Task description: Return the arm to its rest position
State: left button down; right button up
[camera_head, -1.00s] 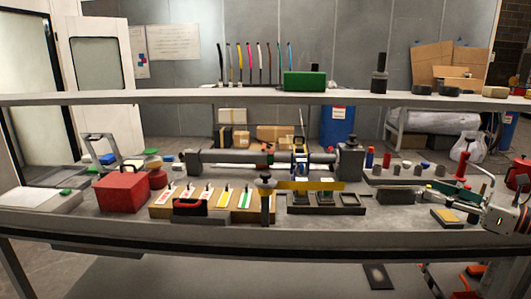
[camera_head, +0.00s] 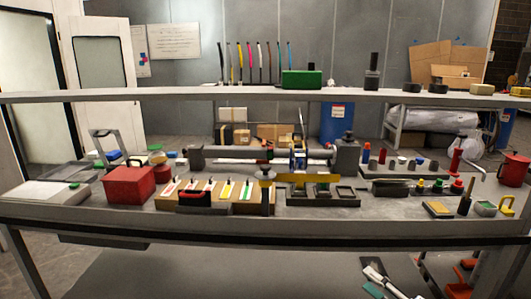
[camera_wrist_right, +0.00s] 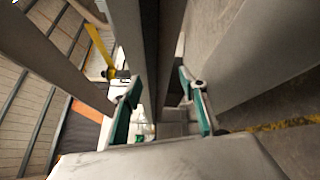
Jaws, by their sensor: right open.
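My right gripper (camera_head: 372,282) shows at the bottom of the head view, low in front of the workbench (camera_head: 300,228) and below its front edge. Part of a white link and a green fingertip pad are visible there. In the right wrist view the same gripper (camera_wrist_right: 160,108) has its two green-padded fingers spread apart, with nothing held between them. My left gripper is not in the head view.
A shelf (camera_head: 200,94) with a green box (camera_head: 302,79) runs above. The floor below the bench front looks mostly clear.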

jog(key=s+a+f+m+g+h, duration=0.2)
jog(key=s+a+f+m+h, duration=0.1)
jog(key=s+f+m, duration=0.8)
jog(key=s+a+f+m+g+h, duration=0.2)
jog(key=s+a+f+m+h, duration=0.2)
jog(key=s+f+m, duration=0.6)
jog(key=s+a+m, duration=0.2)
jog(key=s, duration=0.4)
jog(key=shift+s+f+g, duration=0.4)
jog(key=c, duration=0.5)
jog(key=shift+a, duration=0.1)
